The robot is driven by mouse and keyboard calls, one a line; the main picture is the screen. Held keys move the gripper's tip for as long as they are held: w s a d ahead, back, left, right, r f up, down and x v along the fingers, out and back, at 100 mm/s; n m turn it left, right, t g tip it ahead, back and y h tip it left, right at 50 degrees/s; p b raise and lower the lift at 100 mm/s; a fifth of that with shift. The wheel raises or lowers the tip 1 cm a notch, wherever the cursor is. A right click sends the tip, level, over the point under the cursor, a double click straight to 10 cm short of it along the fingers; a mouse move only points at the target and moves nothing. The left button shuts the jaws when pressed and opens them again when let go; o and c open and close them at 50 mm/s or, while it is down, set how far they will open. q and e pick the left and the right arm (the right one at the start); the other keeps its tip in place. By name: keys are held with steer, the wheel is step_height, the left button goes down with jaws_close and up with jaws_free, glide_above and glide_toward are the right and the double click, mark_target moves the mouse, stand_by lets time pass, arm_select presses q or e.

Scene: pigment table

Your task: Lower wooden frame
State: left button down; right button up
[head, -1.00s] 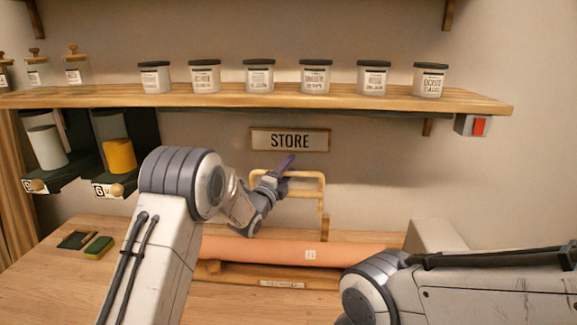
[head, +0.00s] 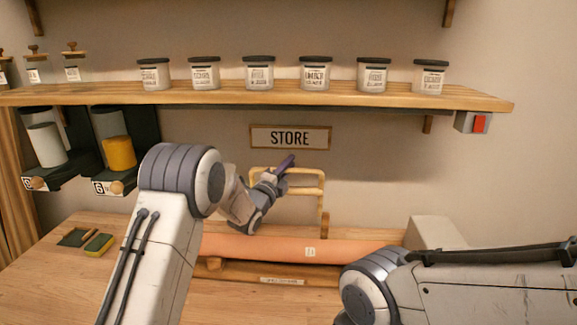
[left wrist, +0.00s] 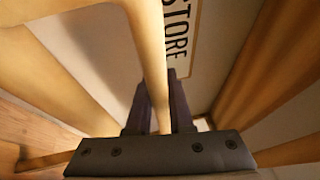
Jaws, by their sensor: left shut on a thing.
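The wooden frame (head: 321,203) is a pale frame of thin bars. It stands upright at the back of the table, below the STORE sign, behind a long orange-pink roll. My left gripper (head: 285,163) is at the frame's upper part, with its dark fingers pointing up and to the right. In the left wrist view, the left gripper (left wrist: 157,108) is shut on a bar of the wooden frame (left wrist: 148,45). My left wrist hides part of the frame in the head view. My right gripper is out of view; only my right arm shows at lower right.
The orange-pink roll (head: 270,246) lies across the table on a wooden holder. A shelf (head: 300,95) with several jars runs above. The STORE sign (head: 290,137) is on the wall. A green-yellow sponge (head: 99,244) lies at left. A pale block (head: 433,232) stands at right.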

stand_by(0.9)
arm_select(q)
steer(key=s+f+m+t+h+b, duration=0.1)
steer(key=s+m+t+h+b, duration=0.3)
steer(key=b, duration=2.7)
steer(key=shift+s+f+m+h, duration=0.35)
steer(key=shift+s+m+h, duration=0.4)
steer(key=shift+s, duration=1.9)
steer(key=shift+a, duration=0.1)
steer(key=c, duration=0.8)
jaws_free()
steer(key=shift+s, duration=0.1)
